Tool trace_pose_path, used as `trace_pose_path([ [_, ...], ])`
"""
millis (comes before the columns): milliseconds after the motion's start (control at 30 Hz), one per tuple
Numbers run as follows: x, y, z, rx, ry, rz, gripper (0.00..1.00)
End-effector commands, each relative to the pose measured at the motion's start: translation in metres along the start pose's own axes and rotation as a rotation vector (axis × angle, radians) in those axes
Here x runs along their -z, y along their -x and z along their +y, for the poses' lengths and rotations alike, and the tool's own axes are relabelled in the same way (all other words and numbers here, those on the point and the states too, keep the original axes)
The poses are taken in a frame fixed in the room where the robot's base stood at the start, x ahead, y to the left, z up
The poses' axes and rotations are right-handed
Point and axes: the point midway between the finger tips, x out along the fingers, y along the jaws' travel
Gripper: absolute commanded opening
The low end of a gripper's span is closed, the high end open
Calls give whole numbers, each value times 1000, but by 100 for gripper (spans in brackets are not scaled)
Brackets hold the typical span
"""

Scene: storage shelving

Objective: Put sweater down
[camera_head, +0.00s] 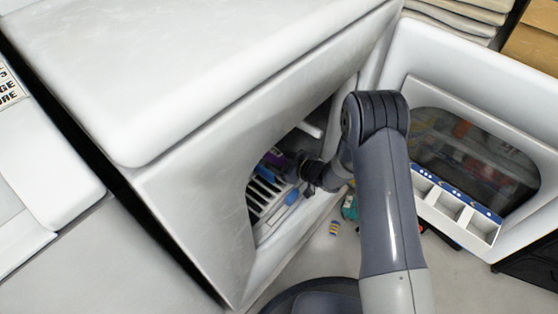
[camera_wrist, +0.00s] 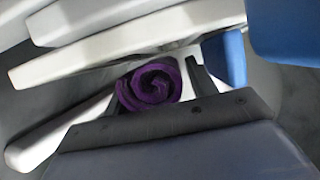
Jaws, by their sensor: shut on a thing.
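A rolled purple sweater (camera_wrist: 150,86) sits between the two fingers of my gripper (camera_wrist: 155,88) in the wrist view. The gripper is shut on it. In the head view my gripper (camera_head: 292,168) reaches through the opening of a white front-opening appliance (camera_head: 190,200), and a small patch of the purple sweater (camera_head: 274,158) shows at its tip. In the wrist view the sweater is close to pale slats (camera_wrist: 110,45). I cannot tell whether it touches them. The gripper base hides its lower part.
Blue pieces (camera_wrist: 285,30) are close on the right in the wrist view. The appliance's open door (camera_head: 470,100), with a windowed panel and a white compartment tray (camera_head: 452,205), stands right of my arm. A small striped item (camera_head: 334,228) lies on the floor. Folded cloths (camera_head: 460,15) are stacked at the back.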

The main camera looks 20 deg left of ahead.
Motion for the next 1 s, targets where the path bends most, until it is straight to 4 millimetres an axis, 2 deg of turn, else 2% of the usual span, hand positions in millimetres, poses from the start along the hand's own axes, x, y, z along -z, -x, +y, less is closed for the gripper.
trace_pose_path([
  [33,-3,-1,0,0,0,1,22],
  [67,-2,-1,0,0,0,0,56],
  [133,-2,0,0,0,0,-1,62],
  [500,3,5,0,-1,-1,-1,63],
  [1000,3,103,1,-3,-2,-1,63],
])
